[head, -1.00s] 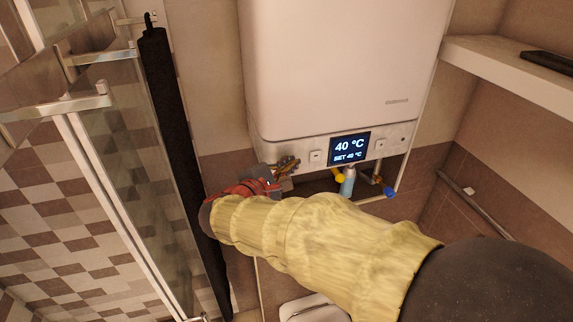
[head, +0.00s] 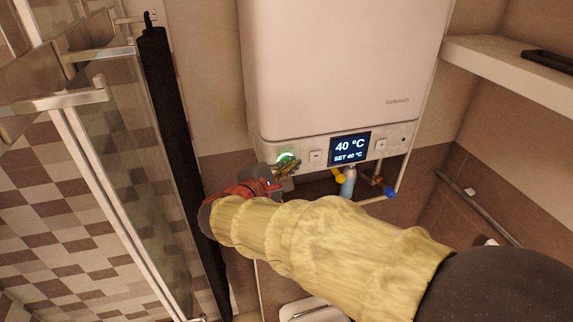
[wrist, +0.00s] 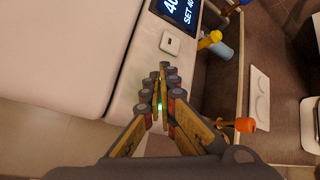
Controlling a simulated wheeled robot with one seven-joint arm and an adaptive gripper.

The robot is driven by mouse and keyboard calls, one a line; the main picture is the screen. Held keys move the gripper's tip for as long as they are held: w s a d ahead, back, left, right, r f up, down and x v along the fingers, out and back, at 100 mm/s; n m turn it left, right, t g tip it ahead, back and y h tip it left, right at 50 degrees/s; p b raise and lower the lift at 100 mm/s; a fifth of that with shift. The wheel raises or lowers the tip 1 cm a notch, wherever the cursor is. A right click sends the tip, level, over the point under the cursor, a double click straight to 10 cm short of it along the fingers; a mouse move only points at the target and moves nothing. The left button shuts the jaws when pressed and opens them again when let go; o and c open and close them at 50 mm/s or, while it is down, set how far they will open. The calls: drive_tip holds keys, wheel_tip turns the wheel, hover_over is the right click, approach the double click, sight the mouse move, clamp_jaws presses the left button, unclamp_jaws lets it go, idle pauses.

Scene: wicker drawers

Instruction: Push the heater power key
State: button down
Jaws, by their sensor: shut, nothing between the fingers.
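The white wall heater (head: 340,70) hangs above my arm, with a lit display (head: 350,147) reading 40 °C and SET 40 °C. The power key (head: 286,158), at the left end of the heater's lower panel, shows a glowing green ring. My gripper (head: 293,165) is shut with nothing in it, its fingertips at the key and covering part of it. In the wrist view my gripper (wrist: 160,85) is shut against the panel edge, and green light shows between the fingers. Whether the tips touch the key cannot be told.
Small square buttons (head: 316,156) (head: 381,145) flank the display. Pipes with a yellow valve (head: 339,174) and a blue valve (head: 389,193) hang below the heater. A glass shower door (head: 140,170) stands left, a shelf (head: 500,60) right.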

drive_tip(key=shift+s, duration=0.2)
drive_tip(key=s+d+b, duration=0.1)
drive_tip(key=s+b, duration=0.1)
drive_tip(key=s, duration=0.3)
drive_tip(key=shift+s+d, duration=0.4)
idle(0.3)
